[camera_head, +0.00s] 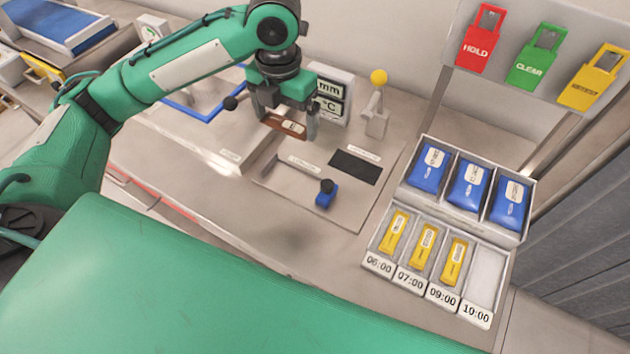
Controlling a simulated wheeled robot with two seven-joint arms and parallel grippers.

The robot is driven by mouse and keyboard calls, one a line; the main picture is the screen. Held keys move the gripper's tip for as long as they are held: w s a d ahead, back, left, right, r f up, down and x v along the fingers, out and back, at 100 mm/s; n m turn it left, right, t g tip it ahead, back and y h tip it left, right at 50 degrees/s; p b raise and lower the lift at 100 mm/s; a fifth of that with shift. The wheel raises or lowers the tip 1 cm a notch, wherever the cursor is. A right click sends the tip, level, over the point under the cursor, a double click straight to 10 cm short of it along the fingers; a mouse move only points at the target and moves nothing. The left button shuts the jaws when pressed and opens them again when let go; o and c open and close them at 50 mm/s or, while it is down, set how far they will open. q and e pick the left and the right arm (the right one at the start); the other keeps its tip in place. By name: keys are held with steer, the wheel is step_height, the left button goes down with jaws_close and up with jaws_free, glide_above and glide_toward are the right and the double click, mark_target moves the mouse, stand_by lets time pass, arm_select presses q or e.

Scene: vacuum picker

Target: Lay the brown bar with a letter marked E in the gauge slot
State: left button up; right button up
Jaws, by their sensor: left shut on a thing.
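My left gripper (286,122) is shut on a brown bar (286,125) and holds it above the grey plate at the back of the bench. The bar lies across between the fingers; a letter on it is too small to read. The grey plate (345,210) bears a small white label, a black rectangle (355,166) and a blue block with a black knob (326,194). Which part of the plate is the gauge slot I cannot tell for sure. My right gripper is not in view.
A white display box (331,92) and a yellow-balled post (377,105) stand behind the plate. To the right is a rack (373,245) with blue and yellow packs. HOLD and CLEAR tags (478,40) hang above it. A blue frame (188,112) lies left of the gripper.

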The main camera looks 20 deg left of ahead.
arm_select(q)
step_height(320, 180, down, 7)
steer(key=p, duration=0.1)
glide_above(291, 185)
step_height(291, 185, down, 7)
steer(key=shift+f, duration=0.65)
step_height(291, 185, down, 4)
steer(key=shift+p, duration=0.5)
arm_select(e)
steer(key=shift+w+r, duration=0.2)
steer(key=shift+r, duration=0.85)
arm_select(q)
steer(key=shift+f, duration=0.15)
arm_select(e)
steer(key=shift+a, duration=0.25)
arm_select(q)
steer(key=o, duration=0.7)
steer(key=shift+c, duration=0.2)
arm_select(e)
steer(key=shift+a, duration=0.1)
